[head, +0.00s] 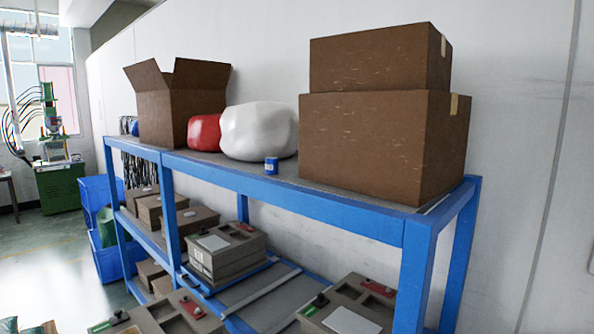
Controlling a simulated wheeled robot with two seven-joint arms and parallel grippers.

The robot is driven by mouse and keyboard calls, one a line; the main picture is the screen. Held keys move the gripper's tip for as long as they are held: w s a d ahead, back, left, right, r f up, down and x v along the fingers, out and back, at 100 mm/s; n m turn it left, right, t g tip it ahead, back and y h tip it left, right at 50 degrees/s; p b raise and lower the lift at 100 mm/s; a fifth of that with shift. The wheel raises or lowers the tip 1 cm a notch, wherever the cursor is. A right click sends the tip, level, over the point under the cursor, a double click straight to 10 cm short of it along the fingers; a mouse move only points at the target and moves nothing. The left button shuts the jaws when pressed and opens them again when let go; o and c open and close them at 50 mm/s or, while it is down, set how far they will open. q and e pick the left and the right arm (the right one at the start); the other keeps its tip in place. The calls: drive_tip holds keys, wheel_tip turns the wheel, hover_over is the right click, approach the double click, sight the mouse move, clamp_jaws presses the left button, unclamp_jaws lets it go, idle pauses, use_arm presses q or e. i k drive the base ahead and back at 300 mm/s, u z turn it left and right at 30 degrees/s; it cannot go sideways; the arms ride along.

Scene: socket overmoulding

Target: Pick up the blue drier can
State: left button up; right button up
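The blue drier can (271,165) is a small blue cylinder with a pale label. It stands upright near the front edge of the top shelf, in front of a white rounded bag and left of the stacked cardboard boxes. Nothing covers it from this view. Neither of my grippers shows in the head view.
The blue-framed rack (300,194) carries an open cardboard box (167,117), a red bag (203,132), a white bag (260,130) and two stacked boxes (375,142). Lower shelves hold moulds (222,248). Blue crates (102,190) and a green machine (58,185) stand at left.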

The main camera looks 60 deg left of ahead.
sight(271, 162)
drive_tip(key=u, duration=2.15)
drive_tip(key=k, duration=0.5)
drive_tip(key=u, duration=1.4)
drive_tip(key=i, duration=1.05)
drive_tip(key=z, duration=1.45)
